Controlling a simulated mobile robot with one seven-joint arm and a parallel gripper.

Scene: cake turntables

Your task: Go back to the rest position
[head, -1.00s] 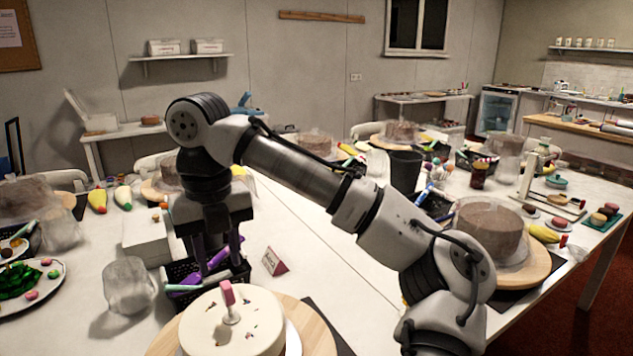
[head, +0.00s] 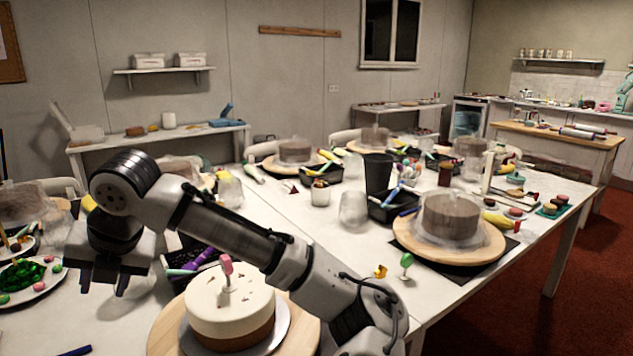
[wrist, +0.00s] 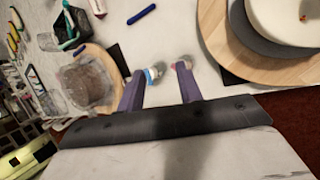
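My gripper (head: 103,286) is at the left of the head view, pointing down over the white table. Its two fingers are apart with nothing seen between them. In the wrist view my gripper (wrist: 160,88) also shows two spread fingers with a gap. To its right in the head view, a white cake with a brown lower band (head: 232,312) stands on a wooden turntable (head: 305,328). A pink topper (head: 226,266) stands upright in its top. The cake also shows at the upper right of the wrist view (wrist: 285,22).
A dark basket with purple-handled tools (head: 205,262) is between my gripper and the cake. A plate of green and pink pieces (head: 28,290) lies at far left. A brown cake (head: 450,217) on a board is at right. Bare tabletop (head: 120,325) shows below my gripper.

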